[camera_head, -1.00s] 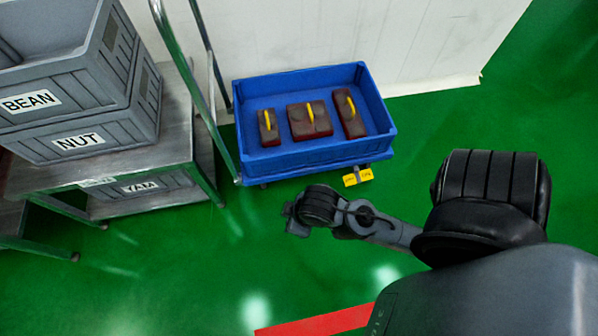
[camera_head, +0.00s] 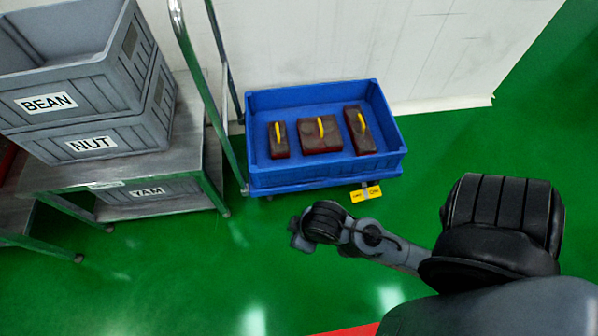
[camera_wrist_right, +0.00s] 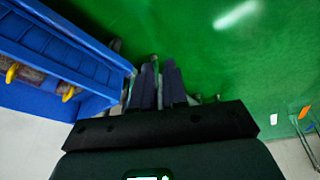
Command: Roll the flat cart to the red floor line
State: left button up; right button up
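The flat cart is mostly hidden under a blue crate (camera_head: 325,172). Its tubular metal push handle (camera_head: 222,140) rises at the crate's left end, and a yellow label (camera_head: 366,194) shows low on its front edge. The red floor line (camera_head: 352,331) is a thin strip at the bottom edge of the head view. My right gripper (camera_head: 300,235) is in front of the cart, apart from it. In the right wrist view its two dark fingers (camera_wrist_right: 158,75) lie close together with nothing visible held, and the blue crate (camera_wrist_right: 60,50) is at left. My left gripper is not in view.
Several brown blocks with yellow handles (camera_head: 320,134) lie in the blue crate. A metal rack (camera_head: 190,165) with grey crates (camera_head: 85,100) stands close on the left. A white wall (camera_head: 400,45) is behind the cart. Green floor in front is clear apart from my arm.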

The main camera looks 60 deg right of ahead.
jog(key=o, duration=0.5)
jog(key=shift+w+r, duration=0.1)
jog(key=shift+w, duration=0.2)
jog(key=shift+c, duration=0.2)
jog(key=shift+o, duration=0.7)
jog(key=w+r+m+t, duration=0.1)
jog(key=w+m+t, duration=0.1)
jog(key=w+t, duration=0.3)
jog(key=shift+w+d+r+p, duration=0.35)
jog(key=shift+w+d, duration=0.1)
jog(key=shift+w, duration=0.75)
jog(key=m+t+h+p, duration=0.4)
jog(key=t+p, duration=0.5)
jog(key=p, duration=1.2)
send_near(203, 84)
jog(key=h, duration=0.1)
jog(key=shift+n, duration=0.3)
jog(key=b+x, duration=0.1)
jog(key=x, duration=0.3)
jog(key=b+x, duration=0.2)
jog(key=x, duration=0.3)
jog(key=shift+w+a+f+b, duration=0.1)
jog(key=shift+w+a+b, duration=0.1)
jog(key=shift+w+b, duration=0.1)
jog(key=shift+x, duration=0.85)
jog(key=shift+c, duration=0.3)
grip_shut()
